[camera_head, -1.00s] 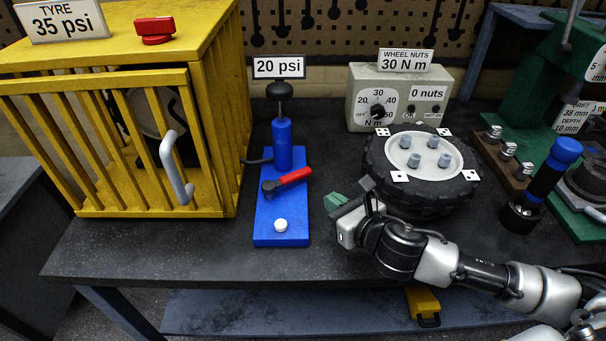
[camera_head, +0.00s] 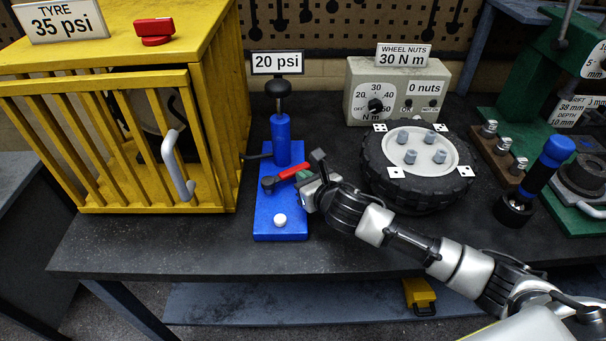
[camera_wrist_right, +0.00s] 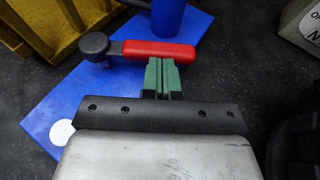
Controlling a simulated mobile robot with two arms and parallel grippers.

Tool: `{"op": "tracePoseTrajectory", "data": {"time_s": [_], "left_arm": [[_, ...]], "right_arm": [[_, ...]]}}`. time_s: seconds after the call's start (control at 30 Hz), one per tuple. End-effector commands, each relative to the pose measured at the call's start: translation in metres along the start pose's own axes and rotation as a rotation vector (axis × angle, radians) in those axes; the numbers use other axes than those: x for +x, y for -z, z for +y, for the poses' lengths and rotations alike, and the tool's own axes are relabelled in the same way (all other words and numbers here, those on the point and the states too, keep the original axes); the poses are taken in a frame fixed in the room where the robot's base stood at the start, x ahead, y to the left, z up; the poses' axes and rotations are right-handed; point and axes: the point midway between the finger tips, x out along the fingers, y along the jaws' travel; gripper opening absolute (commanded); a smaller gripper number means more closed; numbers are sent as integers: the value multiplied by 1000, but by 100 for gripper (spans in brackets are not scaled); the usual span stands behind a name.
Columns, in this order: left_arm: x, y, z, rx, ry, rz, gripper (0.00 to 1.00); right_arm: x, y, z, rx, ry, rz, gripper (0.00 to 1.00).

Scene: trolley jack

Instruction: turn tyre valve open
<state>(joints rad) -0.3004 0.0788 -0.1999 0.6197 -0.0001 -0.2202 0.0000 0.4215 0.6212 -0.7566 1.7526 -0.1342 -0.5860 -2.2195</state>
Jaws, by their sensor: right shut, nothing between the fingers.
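A red-handled lever (camera_head: 287,174) with a dark round hub (camera_head: 268,183) sits on the blue pump base (camera_head: 266,222). Its handle points right and slightly back. In the right wrist view the red handle (camera_wrist_right: 158,50) lies across the picture, with its hub (camera_wrist_right: 94,46) at the left. My right gripper (camera_head: 304,178) is at the handle's right part. Its green fingertips (camera_wrist_right: 162,66) are shut together with nothing between them, at the handle's near side; I cannot tell whether they touch it. My left gripper is not in view.
The blue pump cylinder (camera_head: 281,140) stands behind the lever, and a white button (camera_head: 280,220) is in front. A yellow cage (camera_head: 222,100) with a red knob (camera_head: 154,28) on top stands left. A tyre (camera_head: 415,192) lies right, near my right arm. Open bench (camera_head: 170,245) lies in front.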

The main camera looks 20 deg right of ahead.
Motion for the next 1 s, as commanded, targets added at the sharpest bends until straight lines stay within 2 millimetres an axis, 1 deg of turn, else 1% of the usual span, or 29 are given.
{"op": "tracePoseTrajectory", "data": {"time_s": [0.13, 0.43, 0.53, 0.6, 0.7, 0.8, 1.0], "left_arm": [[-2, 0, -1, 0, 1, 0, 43], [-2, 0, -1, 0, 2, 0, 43], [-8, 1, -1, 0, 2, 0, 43], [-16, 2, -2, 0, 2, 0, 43], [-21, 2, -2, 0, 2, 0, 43], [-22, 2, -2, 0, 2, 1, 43], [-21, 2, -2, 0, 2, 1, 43]], "right_arm": [[6, -2, 0, 0, 0, 0, 0], [7, -2, 0, 0, 0, 0, 0], [10, -7, -2, -2, 1, 0, 0], [15, -10, -5, -4, 2, -1, 0], [23, -12, -7, -3, 0, -1, 0], [27, -10, -8, -1, 1, 0, 0], [28, -9, -8, 0, 0, 0, 0]]}}
